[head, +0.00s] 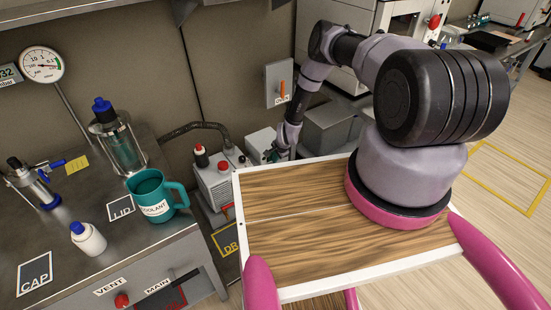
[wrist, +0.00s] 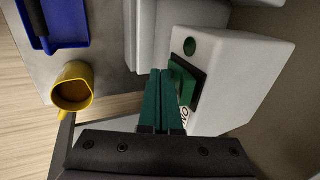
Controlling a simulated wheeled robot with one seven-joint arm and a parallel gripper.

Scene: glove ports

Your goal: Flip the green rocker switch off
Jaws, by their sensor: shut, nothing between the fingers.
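The green rocker switch (wrist: 183,82) sits in a dark frame on the face of a pale box (wrist: 235,75) in the wrist view. A round green spot shows on the same face, and a partly hidden white label lies beside the switch. My gripper (wrist: 164,74) has two dark green fingers pressed together, with nothing between them. Its tips are right beside the rocker; I cannot tell whether they touch it. In the head view the pale box (head: 261,140) stands at the back, with my gripper (head: 271,155) low at its right; the switch cannot be made out there.
A yellow mug (wrist: 73,86) and a blue tray (wrist: 62,22) show in the wrist view. In the head view, a grey pump unit (head: 214,184) stands left of the box, and a wall box with an orange lever (head: 282,86) is above. A teal coolant mug (head: 152,194) is on the left bench.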

